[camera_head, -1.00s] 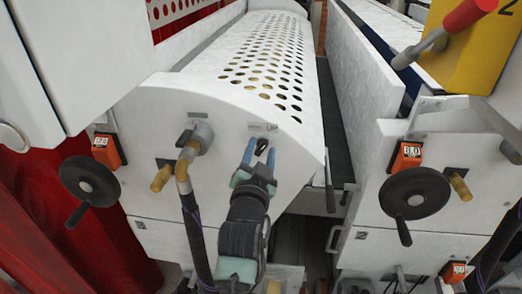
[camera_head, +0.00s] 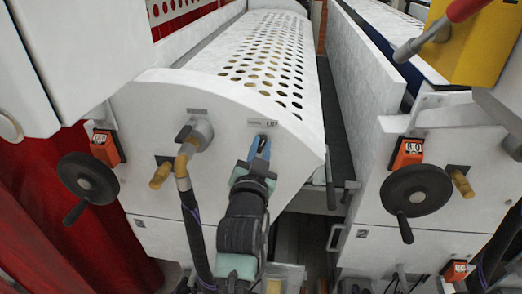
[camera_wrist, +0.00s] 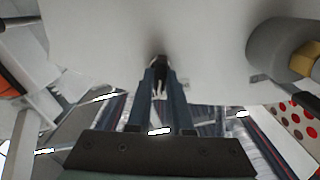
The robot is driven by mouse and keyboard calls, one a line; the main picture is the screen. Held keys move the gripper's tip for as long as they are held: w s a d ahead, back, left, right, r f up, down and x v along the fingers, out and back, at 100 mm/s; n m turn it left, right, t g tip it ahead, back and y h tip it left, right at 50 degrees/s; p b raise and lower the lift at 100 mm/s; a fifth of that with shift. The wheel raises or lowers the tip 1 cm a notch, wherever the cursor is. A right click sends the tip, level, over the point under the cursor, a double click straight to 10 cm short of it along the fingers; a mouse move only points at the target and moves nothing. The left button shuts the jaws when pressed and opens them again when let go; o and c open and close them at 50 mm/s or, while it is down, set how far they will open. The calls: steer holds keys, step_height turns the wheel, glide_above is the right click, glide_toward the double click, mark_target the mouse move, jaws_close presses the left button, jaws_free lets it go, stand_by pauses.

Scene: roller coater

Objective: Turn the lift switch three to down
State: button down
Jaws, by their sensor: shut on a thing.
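The lift switch (camera_wrist: 160,62) is a small black knob on the white machine panel, under a small label plate (camera_head: 262,122). In the head view my gripper mostly hides it. My gripper (camera_head: 260,147) has blue fingers and reaches up to the panel from below. In the wrist view the two fingers of my gripper (camera_wrist: 160,72) are closed together on the black knob, one on each side. The exact angle of the switch cannot be told.
A brass pipe fitting with a black hose (camera_head: 186,160) is on the panel left of my gripper. A black handwheel (camera_head: 88,178) is farther left, another (camera_head: 416,190) on the right machine. A perforated white cover (camera_head: 265,60) lies above. A dark gap separates the machines.

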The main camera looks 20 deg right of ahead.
steer(key=n+b, duration=0.1)
steer(key=n, duration=0.4)
steer(key=shift+n+b, duration=0.3)
steer(key=shift+b, duration=0.05)
steer(key=n, duration=0.4)
steer(key=shift+a+n, duration=0.2)
steer(key=shift+n, duration=0.1)
steer(key=c, duration=0.8)
jaws_free()
steer(key=shift+w, duration=0.1)
steer(key=b+v, duration=0.4)
steer(key=v, duration=0.9)
